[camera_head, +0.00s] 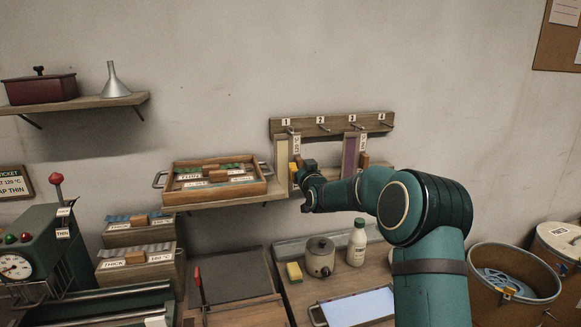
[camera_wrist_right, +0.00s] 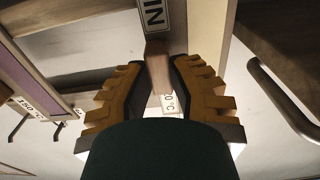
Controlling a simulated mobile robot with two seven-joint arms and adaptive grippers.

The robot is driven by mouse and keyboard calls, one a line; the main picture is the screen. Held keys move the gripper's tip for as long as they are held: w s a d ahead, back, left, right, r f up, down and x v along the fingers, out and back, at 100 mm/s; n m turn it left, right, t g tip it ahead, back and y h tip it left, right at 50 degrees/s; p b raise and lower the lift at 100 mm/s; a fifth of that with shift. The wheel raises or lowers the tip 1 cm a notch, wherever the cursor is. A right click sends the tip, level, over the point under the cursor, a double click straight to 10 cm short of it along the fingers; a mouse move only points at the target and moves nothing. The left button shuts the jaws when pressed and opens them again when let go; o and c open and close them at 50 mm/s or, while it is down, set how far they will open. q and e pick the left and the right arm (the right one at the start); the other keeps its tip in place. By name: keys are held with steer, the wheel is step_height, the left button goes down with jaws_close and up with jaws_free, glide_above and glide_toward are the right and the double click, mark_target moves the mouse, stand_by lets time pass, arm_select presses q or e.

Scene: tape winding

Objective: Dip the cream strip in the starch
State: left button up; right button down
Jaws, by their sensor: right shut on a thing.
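The cream strip (camera_head: 283,157) hangs upright under hook 1 of the wall rack, with a small white label beside it. My right gripper (camera_head: 298,171) is at its lower part. In the right wrist view, the yellow-padded fingers (camera_wrist_right: 158,88) are shut on a small wooden block (camera_wrist_right: 158,67) by the strip. A shallow tray of pale bluish liquid (camera_head: 361,307) lies on the bench at the front; I cannot read whether it is the starch. A white bottle (camera_head: 357,244) stands behind it. My left gripper is out of view.
A purple strip (camera_head: 349,157) hangs under hook 3, right of my gripper. A wooden tray of blocks (camera_head: 168,198) sits on the shelf to the left. A bin (camera_head: 473,262) stands at right.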

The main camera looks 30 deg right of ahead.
mark_target(300, 166)
steer(key=shift+r, duration=0.1)
steer(key=shift+b+v, duration=1.5)
steer(key=shift+v, duration=1.75)
